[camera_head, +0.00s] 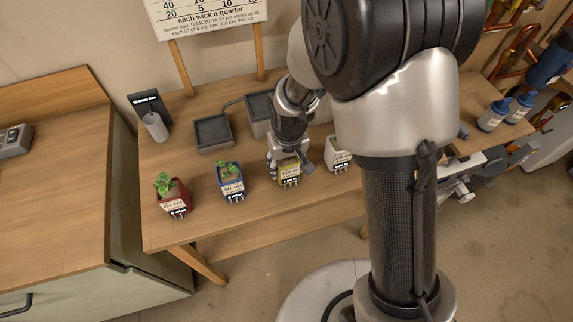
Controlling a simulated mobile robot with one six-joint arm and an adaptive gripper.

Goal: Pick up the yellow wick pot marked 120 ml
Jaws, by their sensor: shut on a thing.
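The yellow pot (289,173) stands in the row of pots near the front edge of the wooden table, with a white label whose text is too small to read surely. My gripper (288,157) reaches down over it from behind and is shut on it, with fingers at its upper part. The gripper hides the pot's top and any plant in it. I cannot tell whether the pot touches the table.
A blue pot (231,181) and a red pot (173,199), both planted, stand to the left. A white pot (338,154) stands close on the right. Dark trays (213,133) lie behind, with a grey cylinder (155,126) and a sign board (208,14).

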